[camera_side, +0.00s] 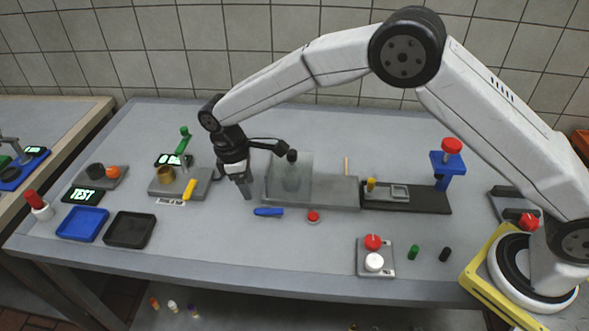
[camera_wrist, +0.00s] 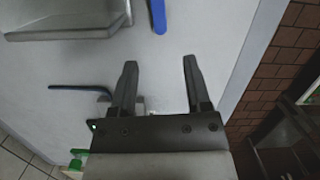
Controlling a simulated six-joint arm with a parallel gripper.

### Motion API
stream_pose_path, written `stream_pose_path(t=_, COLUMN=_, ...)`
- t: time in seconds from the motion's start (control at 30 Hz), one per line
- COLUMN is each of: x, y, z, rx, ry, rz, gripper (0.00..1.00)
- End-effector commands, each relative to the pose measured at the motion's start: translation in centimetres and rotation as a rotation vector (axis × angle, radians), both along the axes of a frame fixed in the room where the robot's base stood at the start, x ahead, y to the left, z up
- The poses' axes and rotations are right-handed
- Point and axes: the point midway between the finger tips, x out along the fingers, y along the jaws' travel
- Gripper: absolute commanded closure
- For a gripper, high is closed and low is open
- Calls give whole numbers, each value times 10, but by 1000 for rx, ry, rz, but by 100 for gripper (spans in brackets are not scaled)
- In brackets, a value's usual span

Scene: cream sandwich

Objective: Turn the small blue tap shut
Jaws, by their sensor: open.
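The small blue tap handle (camera_side: 268,211) lies flat and lengthwise at the front left of a grey block in the side view. It also shows at the top edge of the wrist view (camera_wrist: 158,15), cut off by the frame. My gripper (camera_side: 247,192) points down, to the left of the blue handle and apart from it. In the wrist view my two fingers (camera_wrist: 159,75) are spread with nothing between them. The tap's body is not clear in either view.
The grey block (camera_side: 335,190) carries a clear box (camera_side: 290,178). A red button (camera_side: 313,216) stands right of the blue handle. A yellow handle (camera_side: 190,189) is on the fixture to the left. Black (camera_side: 131,229) and blue (camera_side: 82,223) trays sit front left. The front middle is mostly clear.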

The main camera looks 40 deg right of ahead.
Motion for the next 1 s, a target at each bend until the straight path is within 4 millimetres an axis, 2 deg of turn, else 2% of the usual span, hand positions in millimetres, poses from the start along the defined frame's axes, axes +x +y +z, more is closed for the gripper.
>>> stream_pose_path(t=0.3, x=7, y=11, z=-1, rx=-143, ry=90, rz=-7, gripper=38)
stream_pose_path(t=0.67, x=7, y=12, z=-1, rx=-169, ry=105, rz=-11, gripper=38)
stream_pose_path(t=1.0, x=1, y=5, z=-22, rx=-168, ry=107, rz=-11, gripper=38)
